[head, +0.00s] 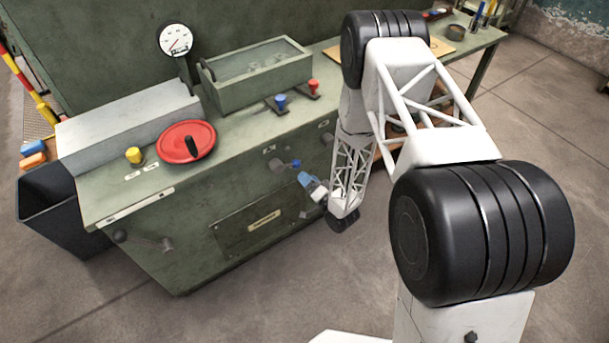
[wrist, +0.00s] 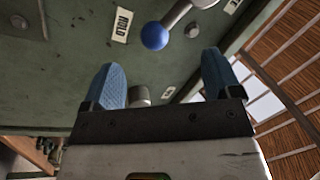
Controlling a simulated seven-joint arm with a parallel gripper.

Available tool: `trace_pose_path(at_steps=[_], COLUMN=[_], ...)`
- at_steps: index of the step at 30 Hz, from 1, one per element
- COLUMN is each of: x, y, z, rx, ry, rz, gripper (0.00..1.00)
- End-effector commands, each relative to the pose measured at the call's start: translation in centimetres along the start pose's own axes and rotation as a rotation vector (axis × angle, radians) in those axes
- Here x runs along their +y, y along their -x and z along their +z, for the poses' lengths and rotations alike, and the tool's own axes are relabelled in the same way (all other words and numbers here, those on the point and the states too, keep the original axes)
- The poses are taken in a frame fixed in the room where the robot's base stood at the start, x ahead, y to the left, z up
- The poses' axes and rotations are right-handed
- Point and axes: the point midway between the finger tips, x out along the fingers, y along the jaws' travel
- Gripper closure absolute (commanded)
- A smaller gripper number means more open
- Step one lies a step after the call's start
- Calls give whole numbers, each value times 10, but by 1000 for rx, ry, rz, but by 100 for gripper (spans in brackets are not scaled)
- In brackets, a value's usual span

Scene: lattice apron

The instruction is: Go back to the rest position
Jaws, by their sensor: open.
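My gripper (head: 309,184) is in front of the right part of the green machine's front face, seen small in the head view. In the wrist view my gripper (wrist: 162,78) shows two blue fingers spread apart with nothing held between them. A lever with a blue ball knob (wrist: 155,36) lies beyond the fingertips, and the knob appears clear of both. The blue knob also shows in the head view (head: 296,163), close to the fingers. No marker for a rest position is in view.
The green machine (head: 185,242) carries a red dial (head: 172,141), a yellow knob (head: 134,155), a blue knob (head: 281,101), a red knob (head: 314,87) and a gauge (head: 175,40). A dark bin (head: 58,215) stands left. Open floor (head: 270,300) lies in front.

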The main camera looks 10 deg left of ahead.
Motion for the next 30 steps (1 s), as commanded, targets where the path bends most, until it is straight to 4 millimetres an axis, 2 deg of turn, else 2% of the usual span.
trace_pose_path(at_steps=[20, 26, 30], x=[0, -5, -13], y=[1, -7, -16], z=[-2, -18, -42], rx=[-1, -7, -17], ry=[4, 39, 90], rz=[3, 39, 95], gripper=[16, 16, 16])
